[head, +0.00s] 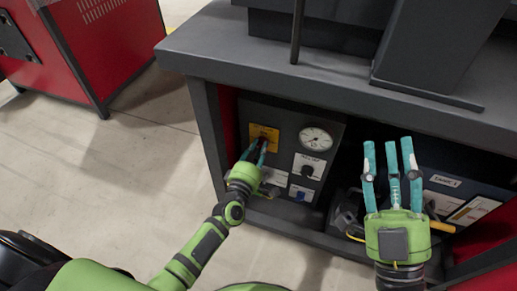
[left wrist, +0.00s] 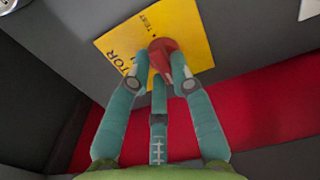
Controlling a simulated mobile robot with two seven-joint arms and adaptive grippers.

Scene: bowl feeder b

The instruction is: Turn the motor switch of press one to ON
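The motor switch is a red knob (left wrist: 163,46) on a yellow plate (left wrist: 195,22), lettered "...TOR" and "TEST" in the left wrist view. In the head view the yellow plate (head: 265,132) is at the upper left of a dark control panel, and the knob is mostly hidden behind my fingers. My left gripper (head: 256,153) is at the plate. In the left wrist view its teal fingers (left wrist: 160,66) converge, with two tips at the sides of the knob and the third below; they look shut on it. My right gripper (head: 389,148) is open and empty.
The panel also carries a round gauge (head: 315,139) and, below it, a dark knob on a white plate (head: 308,167). The grey bench top (head: 240,52) overhangs the panel. A red cabinet (head: 110,45) stands at the left. The floor between is clear.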

